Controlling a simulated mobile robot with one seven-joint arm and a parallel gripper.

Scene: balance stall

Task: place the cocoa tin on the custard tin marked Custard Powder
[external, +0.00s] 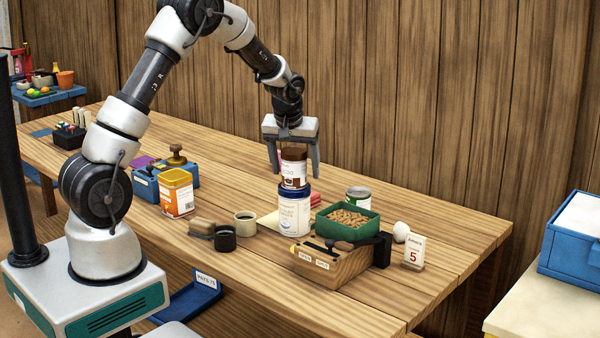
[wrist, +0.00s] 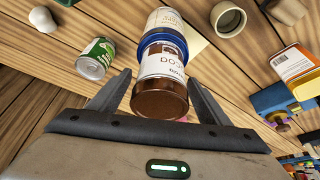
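The cocoa tin (external: 294,168), brown-lidded with a white and brown label, stands upright on a white tin with a blue lid (external: 294,212). The lower tin's label is too small to read. My gripper (external: 294,173) is above, with one finger on each side of the cocoa tin. In the wrist view, the cocoa tin (wrist: 160,92) sits between my open fingers with a gap on both sides, and the blue-lidded tin (wrist: 163,33) is beyond it. An orange tin with a yellow lid (external: 177,193) stands farther left.
A green box of nuts (external: 347,233) and a wooden box (external: 328,269) are close on the right. A green-labelled can (external: 358,196) is behind. A cream cup (external: 245,224) and a black cup (external: 225,239) stand left.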

